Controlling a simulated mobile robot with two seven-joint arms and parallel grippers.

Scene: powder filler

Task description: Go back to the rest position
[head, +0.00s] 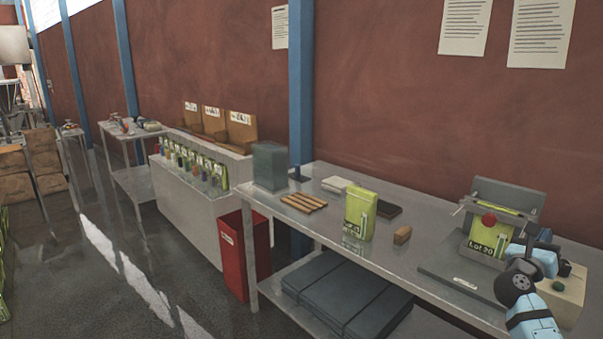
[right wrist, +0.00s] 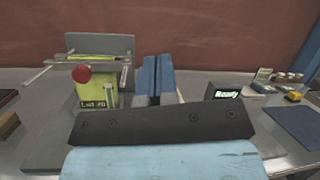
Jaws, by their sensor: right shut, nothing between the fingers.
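My right gripper (head: 546,238) is at the right of the head view, beside the filling machine (head: 455,272) on the metal bench. In the right wrist view its blue fingers (right wrist: 158,75) are together with nothing between them. The machine holds a green bag marked "Lot 20" (head: 484,246), with a red knob (head: 489,221) in front. The bag also shows left of the fingers in the wrist view (right wrist: 97,99). My left gripper is not in view.
Another green bag (head: 360,214) stands on the bench (head: 330,232), near a wooden slatted rack (head: 304,202) and a brown block (head: 403,235). A red bin (head: 238,256) stands on the floor to the left. A "Ready" display (right wrist: 227,94) sits right of my fingers.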

